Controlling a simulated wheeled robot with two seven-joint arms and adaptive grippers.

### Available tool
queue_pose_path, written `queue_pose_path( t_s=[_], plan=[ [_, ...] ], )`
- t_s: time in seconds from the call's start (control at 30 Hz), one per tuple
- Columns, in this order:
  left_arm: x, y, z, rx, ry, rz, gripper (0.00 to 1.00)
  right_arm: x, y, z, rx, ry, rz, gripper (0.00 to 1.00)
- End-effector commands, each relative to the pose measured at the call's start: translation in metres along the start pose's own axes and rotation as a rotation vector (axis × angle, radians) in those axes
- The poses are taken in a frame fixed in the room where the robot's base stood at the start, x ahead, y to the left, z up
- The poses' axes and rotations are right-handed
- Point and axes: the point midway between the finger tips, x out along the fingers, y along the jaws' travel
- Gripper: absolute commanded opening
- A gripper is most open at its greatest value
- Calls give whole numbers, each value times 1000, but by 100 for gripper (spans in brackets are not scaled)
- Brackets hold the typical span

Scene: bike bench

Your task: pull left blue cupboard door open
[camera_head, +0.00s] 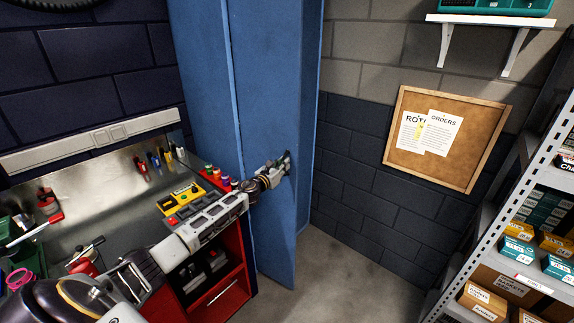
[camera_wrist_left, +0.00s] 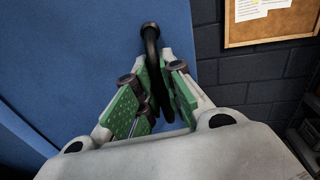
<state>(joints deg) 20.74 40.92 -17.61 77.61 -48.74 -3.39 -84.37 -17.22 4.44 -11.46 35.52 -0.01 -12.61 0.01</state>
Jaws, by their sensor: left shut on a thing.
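The blue cupboard (camera_head: 210,60) stands against the back wall. Its blue door (camera_head: 262,85) faces me, and a gap along its left edge is hard to judge. My left gripper (camera_head: 283,165) reaches across the workbench to the right part of the door. In the left wrist view my left gripper (camera_wrist_left: 158,95) has its green-padded fingers on both sides of a black door handle (camera_wrist_left: 150,40), shut on it. My right gripper is not in view.
A workbench (camera_head: 110,185) with tools and a red cabinet (camera_head: 215,285) lies under my left arm. A shelf rack (camera_head: 490,220) with boxes stands at the right. A cork board (camera_head: 450,165) hangs on the wall. Grey floor (camera_head: 345,275) is clear before the cupboard.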

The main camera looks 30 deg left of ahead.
Motion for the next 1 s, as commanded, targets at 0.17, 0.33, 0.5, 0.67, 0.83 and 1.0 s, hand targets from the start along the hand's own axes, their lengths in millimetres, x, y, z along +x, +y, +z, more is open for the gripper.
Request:
queue_pose_path(
  t_s=[0.17,0.33,0.5,0.67,0.83,1.0],
  plan=[
    [-10,2,0,-9,2,-45,0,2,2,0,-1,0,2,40],
    [-15,3,0,-10,3,-69,0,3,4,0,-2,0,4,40],
    [-17,4,0,-10,4,-78,0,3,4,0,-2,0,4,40],
    [-17,4,0,-10,4,-78,0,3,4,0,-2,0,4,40],
    [-17,4,0,-10,4,-77,14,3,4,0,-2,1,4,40],
    [-17,4,0,-6,4,-77,19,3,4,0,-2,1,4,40]
  ],
)
